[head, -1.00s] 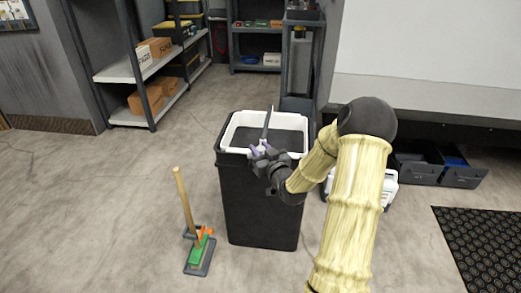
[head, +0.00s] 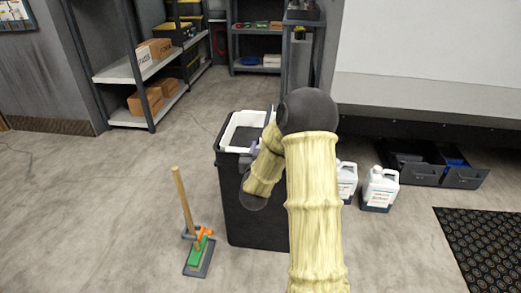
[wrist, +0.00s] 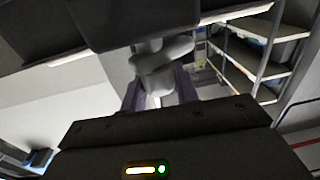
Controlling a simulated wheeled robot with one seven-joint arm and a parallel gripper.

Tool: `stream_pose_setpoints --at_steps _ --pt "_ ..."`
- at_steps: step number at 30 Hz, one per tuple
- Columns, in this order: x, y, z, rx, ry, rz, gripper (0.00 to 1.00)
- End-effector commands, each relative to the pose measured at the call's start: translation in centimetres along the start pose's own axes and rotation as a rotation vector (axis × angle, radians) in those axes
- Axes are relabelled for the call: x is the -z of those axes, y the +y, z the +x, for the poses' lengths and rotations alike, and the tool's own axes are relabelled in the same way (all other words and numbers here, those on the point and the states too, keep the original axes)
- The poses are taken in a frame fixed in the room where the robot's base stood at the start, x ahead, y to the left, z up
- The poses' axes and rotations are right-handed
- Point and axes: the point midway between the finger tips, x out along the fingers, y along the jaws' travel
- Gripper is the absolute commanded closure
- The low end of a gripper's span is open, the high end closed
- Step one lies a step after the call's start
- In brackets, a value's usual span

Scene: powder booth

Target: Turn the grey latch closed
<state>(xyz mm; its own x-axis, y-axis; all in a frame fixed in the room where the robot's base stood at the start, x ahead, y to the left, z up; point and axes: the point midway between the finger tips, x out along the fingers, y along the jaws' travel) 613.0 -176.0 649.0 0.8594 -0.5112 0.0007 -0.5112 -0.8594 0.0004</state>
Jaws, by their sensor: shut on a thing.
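In the wrist view a light grey part with a rounded, handle-like shape, which looks like the grey latch (wrist: 160,62), sits between the fingers of my gripper (wrist: 157,88). The gripper is shut on it. In the head view only a bit of my gripper (head: 254,150) shows at the top of the black bin (head: 238,205). My own arm covers the rest of the gripper and the latch there, so the latch's angle cannot be told from that view.
The bin has a white inner rim (head: 232,128). A brush with a wooden handle (head: 182,200) stands on the floor at left. White jugs (head: 379,188) stand right of the bin. A shelf rack (head: 130,70) is at back left.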

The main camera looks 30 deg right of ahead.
Motion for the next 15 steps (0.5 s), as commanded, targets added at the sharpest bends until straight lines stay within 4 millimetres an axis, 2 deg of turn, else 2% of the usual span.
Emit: stream_pose_setpoints --at_steps 15 --pt "0.29 -0.43 -0.03 -0.421 -0.001 0.000 0.93"
